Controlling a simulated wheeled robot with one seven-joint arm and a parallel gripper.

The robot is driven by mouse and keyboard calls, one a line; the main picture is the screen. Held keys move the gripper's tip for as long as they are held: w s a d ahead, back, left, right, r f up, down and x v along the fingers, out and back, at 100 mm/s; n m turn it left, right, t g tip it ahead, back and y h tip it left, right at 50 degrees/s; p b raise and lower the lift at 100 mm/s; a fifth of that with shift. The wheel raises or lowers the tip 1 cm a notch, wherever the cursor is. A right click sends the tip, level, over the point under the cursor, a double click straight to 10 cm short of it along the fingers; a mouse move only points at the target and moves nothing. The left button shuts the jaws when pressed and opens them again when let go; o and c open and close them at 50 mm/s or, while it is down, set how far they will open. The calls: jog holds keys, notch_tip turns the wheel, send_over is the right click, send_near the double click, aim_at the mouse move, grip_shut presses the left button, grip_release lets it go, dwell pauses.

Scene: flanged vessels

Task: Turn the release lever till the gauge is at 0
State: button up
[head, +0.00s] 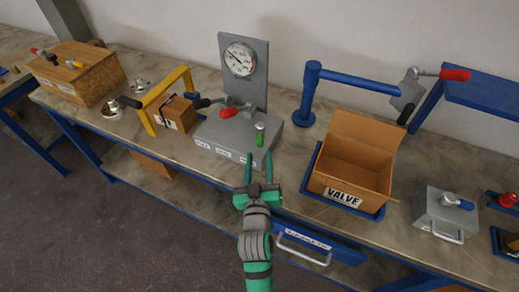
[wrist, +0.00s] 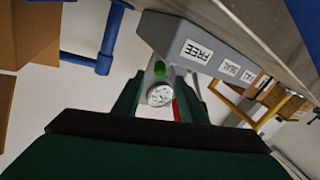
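A round white gauge (head: 239,59) is on an upright grey panel at the back of a grey block (head: 217,140). Its needle is too small to read surely. On the block are a lever with a red grip (head: 229,112), a black grip (head: 203,103) and a short lever with a green grip (head: 260,139). I cannot tell which is the release lever. My gripper (head: 260,158) is open and empty, just in front of the green grip and apart from it. In the wrist view, the green grip (wrist: 160,68) and gauge (wrist: 160,95) show between the fingers.
Labels sit on the block's front; one reads FREE (wrist: 197,52). A yellow frame (head: 149,118) and small box (head: 176,113) stand left. An open carton marked VALVE (head: 342,197) and a blue post with an arm (head: 310,95) stand right. A drawer (head: 318,242) is below the bench.

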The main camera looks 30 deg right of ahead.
jog(key=shift+v, duration=1.45)
